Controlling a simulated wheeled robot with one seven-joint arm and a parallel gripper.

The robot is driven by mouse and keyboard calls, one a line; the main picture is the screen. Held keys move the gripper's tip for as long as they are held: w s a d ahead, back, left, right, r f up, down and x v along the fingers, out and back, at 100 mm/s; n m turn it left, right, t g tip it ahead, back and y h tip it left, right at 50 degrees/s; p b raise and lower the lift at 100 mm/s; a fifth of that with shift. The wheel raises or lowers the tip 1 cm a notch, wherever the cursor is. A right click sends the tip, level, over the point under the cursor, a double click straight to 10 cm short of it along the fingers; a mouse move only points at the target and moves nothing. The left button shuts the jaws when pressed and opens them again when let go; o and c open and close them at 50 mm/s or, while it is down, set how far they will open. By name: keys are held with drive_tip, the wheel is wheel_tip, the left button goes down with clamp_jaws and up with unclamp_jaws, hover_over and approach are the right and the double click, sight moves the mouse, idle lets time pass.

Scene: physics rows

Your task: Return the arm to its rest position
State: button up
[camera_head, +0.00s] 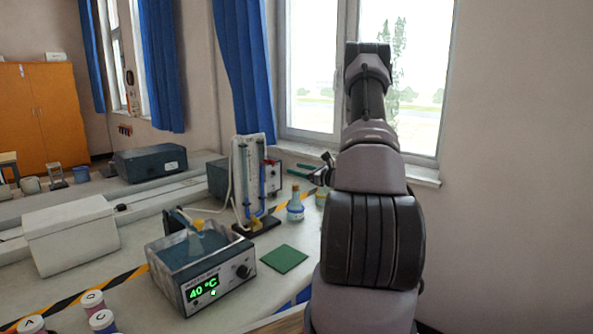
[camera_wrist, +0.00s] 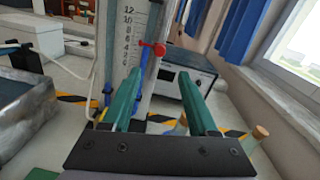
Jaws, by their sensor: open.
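My arm rises at the right of the head view, bent, with its upper links in front of the window. My gripper (camera_head: 300,171) points left over the bench at the arm's far side; its two green fingers are small there. In the wrist view the green fingers of my gripper (camera_wrist: 160,76) stand wide apart with nothing held between them. Beyond them in that view is a stand with a numbered scale (camera_wrist: 130,35) and a red tap. I cannot tell the exact gap between the fingers and the stand.
A water bath (camera_head: 215,290) reading 40 °C sits on the bench, with a green mat (camera_head: 284,259) beside it. The tube stand (camera_head: 257,227), a corked bottle (camera_head: 295,208) and an instrument box (camera_wrist: 190,75) are near my gripper. The window (camera_head: 310,70) and wall lie behind.

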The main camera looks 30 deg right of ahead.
drive_tip(key=s+a+r+n+g+y, duration=0.2)
drive_tip(key=s+a+r+n+g, duration=0.3)
drive_tip(key=s+a+r+n, duration=0.5)
drive_tip(key=s+a+r+n+g+y, duration=0.3)
drive_tip(key=a+r+g, duration=0.4)
drive_tip(key=a, duration=0.8)
drive_tip(key=s+r+n+t+h, duration=0.1)
drive_tip(key=s+r+n+h, duration=0.1)
drive_tip(key=s, duration=0.6)
drive_tip(key=s+a+r+n+h, duration=0.1)
drive_tip(key=s+r+n+h, duration=0.2)
drive_tip(key=s+n, duration=0.3)
drive_tip(key=s+r+n+t+h, duration=0.1)
drive_tip(key=s+n+h, duration=0.3)
drive_tip(key=s, duration=0.5)
drive_tip(key=shift+s+a+r+t+h, duration=0.25)
drive_tip(key=shift+s+r+h, duration=0.2)
drive_tip(key=shift+r, duration=0.45)
idle(2.3)
